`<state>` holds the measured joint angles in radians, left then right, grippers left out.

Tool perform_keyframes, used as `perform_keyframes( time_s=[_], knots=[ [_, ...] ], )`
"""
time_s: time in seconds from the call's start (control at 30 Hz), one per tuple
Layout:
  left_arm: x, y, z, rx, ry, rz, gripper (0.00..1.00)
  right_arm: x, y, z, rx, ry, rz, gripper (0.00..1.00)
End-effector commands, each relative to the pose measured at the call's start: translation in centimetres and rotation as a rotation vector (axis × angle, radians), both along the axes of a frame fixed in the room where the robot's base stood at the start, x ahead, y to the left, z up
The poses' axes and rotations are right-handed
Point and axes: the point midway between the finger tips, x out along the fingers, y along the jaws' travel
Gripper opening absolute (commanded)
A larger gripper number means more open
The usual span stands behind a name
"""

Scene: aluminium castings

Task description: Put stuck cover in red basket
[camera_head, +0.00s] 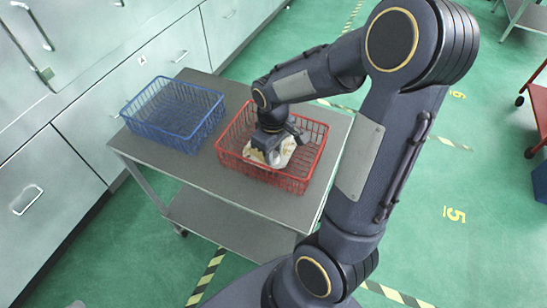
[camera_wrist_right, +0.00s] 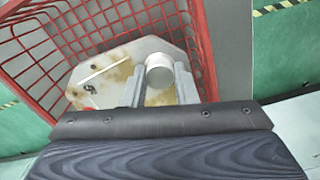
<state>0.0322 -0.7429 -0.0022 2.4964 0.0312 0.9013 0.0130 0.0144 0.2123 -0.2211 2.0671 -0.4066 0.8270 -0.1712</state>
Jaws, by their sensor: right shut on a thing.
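The stuck cover is a whitish casting with brown stains (camera_head: 289,148). In the wrist view the cover (camera_wrist_right: 112,72) shows as an angular plate with a white round knob. My right gripper (camera_wrist_right: 160,74) is shut on the knob, one finger on each side. In the head view my right gripper (camera_head: 270,154) reaches down into the red basket (camera_head: 304,176) and hides part of the cover. The cover is inside the basket's walls; I cannot tell whether it touches the floor. The red wire wall (camera_wrist_right: 204,48) also shows in the wrist view. My left gripper is not in view.
An empty-looking blue wire basket (camera_head: 160,128) stands left of the red one on the grey cart (camera_head: 205,165). Grey cabinets (camera_head: 70,130) line the left side. Green floor (camera_head: 475,215) is open at the right, with a red cart (camera_head: 540,95) at the edge.

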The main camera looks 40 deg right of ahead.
Motion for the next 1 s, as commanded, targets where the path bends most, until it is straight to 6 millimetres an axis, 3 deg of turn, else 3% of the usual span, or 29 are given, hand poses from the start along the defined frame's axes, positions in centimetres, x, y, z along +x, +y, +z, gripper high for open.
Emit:
perform_keyframes(
  time_s=[0.3, 0.67, 0.7, 0.87, 1.0],
  knots=[
    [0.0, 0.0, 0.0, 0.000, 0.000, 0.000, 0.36, 0.0, 0.0, -3.8, 0.001, 0.001, -0.002, 0.00],
    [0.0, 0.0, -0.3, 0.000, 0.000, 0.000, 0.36, 0.0, 0.0, -4.2, 0.000, -0.002, -0.001, 0.00],
    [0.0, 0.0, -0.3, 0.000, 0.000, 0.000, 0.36, 0.0, 0.0, -4.2, 0.000, -0.001, -0.001, 0.29],
    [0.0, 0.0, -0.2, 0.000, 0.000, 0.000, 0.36, 0.0, 0.0, -4.1, 0.000, -0.001, -0.001, 0.48],
    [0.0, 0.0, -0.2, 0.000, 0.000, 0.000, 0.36, 0.0, 0.0, -4.1, 0.000, -0.001, -0.001, 0.48]
  ],
)
